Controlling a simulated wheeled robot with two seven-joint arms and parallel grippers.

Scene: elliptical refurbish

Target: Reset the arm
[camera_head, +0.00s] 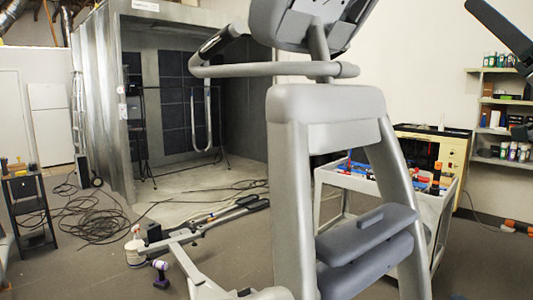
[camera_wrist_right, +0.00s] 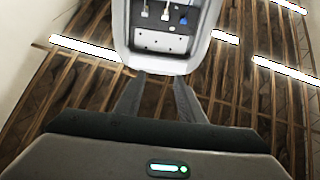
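The grey elliptical machine (camera_head: 325,105) stands upright in the middle of the head view, with its console (camera_head: 310,20) cut off by the top edge. In the right wrist view, the two fingers of my right gripper (camera_wrist_right: 160,85) point up and are spread apart. Nothing shows held between them. Beyond the fingertips is a light grey housing with a dark panel (camera_wrist_right: 160,43) carrying small connectors. I cannot tell whether the fingers touch it. In the head view, a dark bar at the upper right may be part of my right arm. My left gripper is not in view.
A white cart (camera_head: 437,203) with tools stands right of the machine. Shelves (camera_head: 501,100) with bottles are on the right wall. Black cables (camera_head: 95,215) lie on the floor at left.

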